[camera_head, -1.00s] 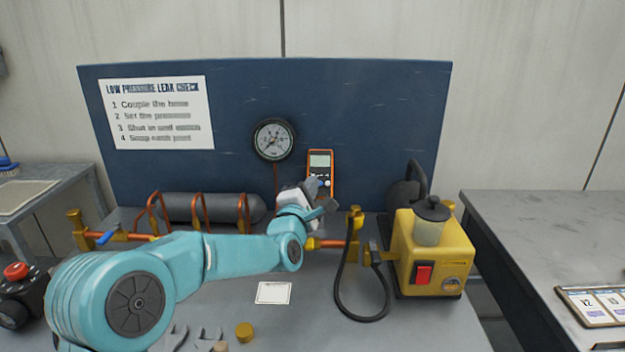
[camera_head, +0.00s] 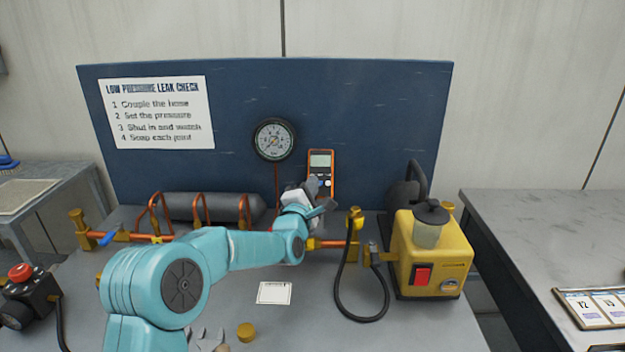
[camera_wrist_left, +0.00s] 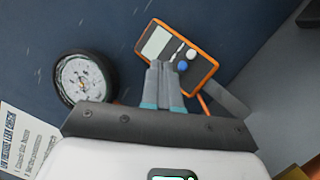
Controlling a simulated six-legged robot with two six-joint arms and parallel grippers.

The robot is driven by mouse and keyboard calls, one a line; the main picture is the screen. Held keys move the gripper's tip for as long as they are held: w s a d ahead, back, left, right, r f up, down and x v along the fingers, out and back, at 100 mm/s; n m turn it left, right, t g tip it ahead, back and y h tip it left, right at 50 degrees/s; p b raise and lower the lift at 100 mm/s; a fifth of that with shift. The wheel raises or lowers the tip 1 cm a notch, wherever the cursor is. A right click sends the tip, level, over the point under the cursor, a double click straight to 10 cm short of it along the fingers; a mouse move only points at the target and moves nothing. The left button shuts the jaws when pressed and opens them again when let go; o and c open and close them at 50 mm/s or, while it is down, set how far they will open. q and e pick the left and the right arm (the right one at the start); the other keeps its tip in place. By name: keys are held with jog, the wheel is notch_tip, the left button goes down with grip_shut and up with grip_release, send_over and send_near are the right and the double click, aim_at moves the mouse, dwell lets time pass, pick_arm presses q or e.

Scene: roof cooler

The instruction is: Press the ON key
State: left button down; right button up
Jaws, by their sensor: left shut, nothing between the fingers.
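An orange handheld meter (camera_head: 320,160) with a pale screen stands against the blue board, right of the round gauge. In the left wrist view the meter (camera_wrist_left: 205,68) shows a round blue key (camera_wrist_left: 183,66) and a whitish key (camera_wrist_left: 191,54). No key label is readable, so I cannot tell which is ON. My left gripper (camera_head: 318,186) is in front of the meter's lower part. In the wrist view its closed fingertips (camera_wrist_left: 161,66) overlap the meter's face just below the screen, beside the keys; contact cannot be told. My right gripper is not in view.
A round gauge (camera_head: 274,140) is left of the meter. Copper pipework and a grey cylinder (camera_head: 205,207) lie along the board's foot. A yellow pump (camera_head: 434,262) with a red switch and black hose stands right. A white card (camera_head: 274,293) lies on the bench.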

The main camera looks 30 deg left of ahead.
pick_arm(q)
jog(key=shift+w+a+f+b, duration=0.3)
jog(key=shift+w+f+b, duration=0.05)
jog(key=shift+w, duration=0.2)
jog(key=shift+w+a+f+b, duration=0.25)
jog(key=shift+w+f+b, duration=0.05)
jog(key=shift+w, duration=0.25)
jog(key=shift+f, duration=0.1)
dwell(1.2)
jog(key=shift+w+a+f+b, duration=0.15)
jog(key=shift+w+b, duration=0.25)
jog(key=shift+b, duration=0.15)
